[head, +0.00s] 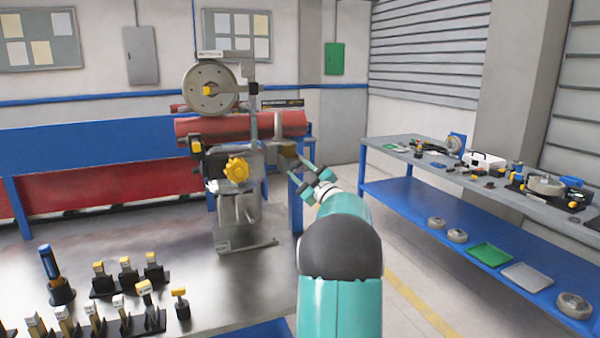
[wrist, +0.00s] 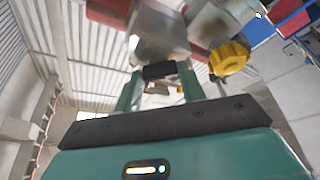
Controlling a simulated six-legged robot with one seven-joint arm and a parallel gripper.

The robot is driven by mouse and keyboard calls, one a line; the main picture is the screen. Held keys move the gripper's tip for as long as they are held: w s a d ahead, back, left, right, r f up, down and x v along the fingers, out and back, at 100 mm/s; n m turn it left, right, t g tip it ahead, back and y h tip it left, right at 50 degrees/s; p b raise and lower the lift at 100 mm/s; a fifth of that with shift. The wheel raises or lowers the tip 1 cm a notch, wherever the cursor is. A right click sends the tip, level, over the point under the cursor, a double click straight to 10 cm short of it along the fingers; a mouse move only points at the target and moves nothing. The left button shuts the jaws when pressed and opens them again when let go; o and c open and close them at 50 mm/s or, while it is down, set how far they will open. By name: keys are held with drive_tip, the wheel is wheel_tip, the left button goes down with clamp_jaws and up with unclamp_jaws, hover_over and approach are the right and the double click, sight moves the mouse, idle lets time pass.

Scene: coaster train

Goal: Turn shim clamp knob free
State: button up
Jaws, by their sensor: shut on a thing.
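A metal fixture (head: 238,205) stands on the bench, with a yellow lobed knob (head: 237,170) on its front. The yellow knob also shows in the wrist view (wrist: 228,58), right of my gripper and apart from it. My gripper (head: 303,172) is at the fixture's right side, by a brownish block (head: 287,157). In the wrist view my gripper (wrist: 160,76) is shut on a small dark piece (wrist: 159,71) just in front of a grey metal block (wrist: 160,48). I cannot tell whether this dark piece is the shim clamp knob. My arm hides part of that side.
A large wheel (head: 209,88) and a red cylinder (head: 190,127) sit above and behind the fixture. Several yellow-topped tools (head: 125,264) stand in holders at the bench's front left. A blue-framed side table (head: 420,160) with parts stands at the right. Bench between is bare.

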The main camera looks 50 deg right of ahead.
drive_tip(key=n+y, duration=0.1)
drive_tip(key=n, duration=0.2)
drive_tip(key=n+g+y, duration=0.1)
drive_tip(key=n, duration=0.2)
drive_tip(key=shift+d+r+n, duration=0.1)
drive_tip(key=shift+n, duration=0.2)
drive_tip(key=shift+s+r+n+g+y, duration=0.1)
drive_tip(key=shift+n+g+y, duration=0.3)
drive_tip(key=shift+n, duration=0.7)
drive_tip(key=shift+r+n+g+y, duration=0.1)
drive_tip(key=shift+n+g+y, duration=0.1)
drive_tip(key=shift+n+g, duration=0.65)
drive_tip(key=shift+n+t, duration=0.25)
drive_tip(key=shift+n, duration=0.1)
drive_tip(key=shift+d, duration=0.1)
drive_tip(key=o, duration=1)
drive_tip(key=s, duration=0.4)
drive_tip(key=s+a, duration=0.1)
drive_tip(key=s, duration=0.4)
drive_tip(key=s+a, duration=0.1)
drive_tip(key=s, duration=0.3)
drive_tip(key=shift+s+r, duration=0.1)
drive_tip(key=shift+s, duration=0.2)
